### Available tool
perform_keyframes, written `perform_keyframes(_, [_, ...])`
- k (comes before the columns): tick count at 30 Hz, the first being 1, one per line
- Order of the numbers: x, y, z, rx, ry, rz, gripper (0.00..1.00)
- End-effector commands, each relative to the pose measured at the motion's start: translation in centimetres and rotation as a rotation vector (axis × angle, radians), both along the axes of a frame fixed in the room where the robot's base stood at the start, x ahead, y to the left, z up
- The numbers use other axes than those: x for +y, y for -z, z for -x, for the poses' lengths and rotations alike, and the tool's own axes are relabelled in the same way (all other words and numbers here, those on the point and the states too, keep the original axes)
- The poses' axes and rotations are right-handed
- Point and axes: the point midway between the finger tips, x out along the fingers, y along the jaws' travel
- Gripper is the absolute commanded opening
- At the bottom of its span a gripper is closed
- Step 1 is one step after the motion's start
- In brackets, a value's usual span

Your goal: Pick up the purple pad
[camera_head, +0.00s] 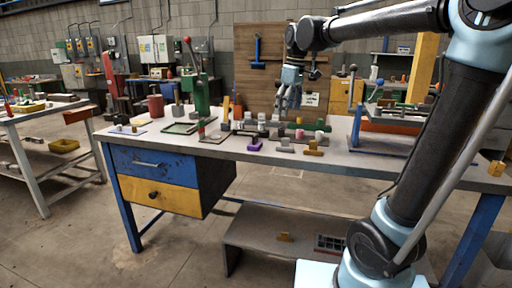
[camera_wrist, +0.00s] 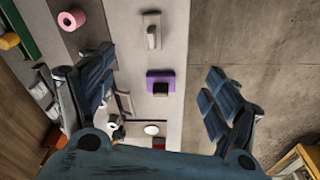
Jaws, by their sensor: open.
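The purple pad (camera_head: 254,146) lies near the front edge of the workbench, left of the middle, with a small dark part on top. In the wrist view the purple pad (camera_wrist: 152,76) shows between the spread fingers, close to the table edge. My gripper (camera_head: 289,100) is above the workbench, up and to the right of the pad in the head view. In the wrist view my gripper (camera_wrist: 160,66) is open and empty, with its fingers apart on both sides of the pad and not touching it.
A grey block (camera_head: 285,146) and a yellow-brown block (camera_head: 313,148) lie to the right of the pad. A pink roll (camera_wrist: 71,20) shows in the wrist view. Several small metal parts stand behind the pad. Floor (camera_wrist: 228,40) lies beyond the table edge.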

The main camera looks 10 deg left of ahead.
Motion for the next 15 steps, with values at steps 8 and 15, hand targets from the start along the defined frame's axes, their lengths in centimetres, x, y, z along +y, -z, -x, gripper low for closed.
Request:
perform_keyframes(8, [8.7, -2.6, -1.5, 0.007, -0.23, 0.002, 0.82])
perform_keyframes(15, [10.9, -2.6, -1.7, 0.01, -0.287, 0.003, 0.82])
